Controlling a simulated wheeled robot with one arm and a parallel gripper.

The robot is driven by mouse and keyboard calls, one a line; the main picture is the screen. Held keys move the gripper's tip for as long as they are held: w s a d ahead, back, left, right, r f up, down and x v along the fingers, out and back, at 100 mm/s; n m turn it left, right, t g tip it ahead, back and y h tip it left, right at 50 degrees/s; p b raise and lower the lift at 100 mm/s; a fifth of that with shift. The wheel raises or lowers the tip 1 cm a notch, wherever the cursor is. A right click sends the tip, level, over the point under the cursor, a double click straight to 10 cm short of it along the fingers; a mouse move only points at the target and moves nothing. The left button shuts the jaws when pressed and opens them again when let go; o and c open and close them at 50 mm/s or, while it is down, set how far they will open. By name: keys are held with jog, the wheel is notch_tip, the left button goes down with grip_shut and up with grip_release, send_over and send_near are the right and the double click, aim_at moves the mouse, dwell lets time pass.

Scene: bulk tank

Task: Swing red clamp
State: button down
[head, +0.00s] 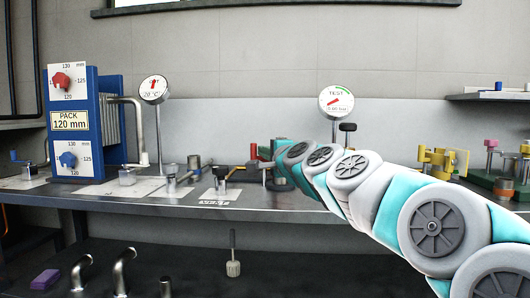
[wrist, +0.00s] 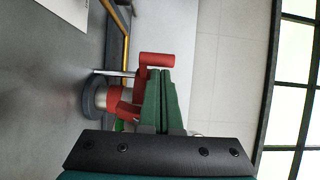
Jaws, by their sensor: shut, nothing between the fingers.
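The red clamp (wrist: 114,97) shows in the wrist view, with a red arm on a grey round base. Its red cylindrical handle (wrist: 157,60) lies across the picture just past my fingertips. My gripper (wrist: 160,75) has its two green fingers shut together, with nothing between them. The fingers cover part of the clamp, and I cannot tell whether they touch the handle. In the head view, a small red part of the clamp (head: 253,152) shows at the bench's back, just left of my gripper (head: 272,157). My arm hides much of that spot.
A blue plate pack (head: 88,125) stands at the bench's left. A round dial (head: 154,90) and a TEST gauge (head: 336,102) stand at the back. A yellow rod (wrist: 126,50) runs near the clamp. Yellow fittings (head: 437,160) stand right, beyond my arm.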

jog(key=a+p, duration=0.1)
jog(key=p, duration=0.1)
jog(key=m+h+p, duration=0.1)
jog(key=shift+a+r+t+h+p, duration=0.25)
jog(key=shift+a+t+h+p, duration=0.05)
jog(key=shift+a+t+p, duration=0.1)
jog(key=shift+w+a+f, duration=0.1)
jog(key=shift+a+f, duration=0.05)
jog(key=shift+a, duration=0.35)
jog(key=shift+w+a+f, duration=0.1)
jog(key=shift+a, duration=0.35)
jog(key=shift+s, duration=0.1)
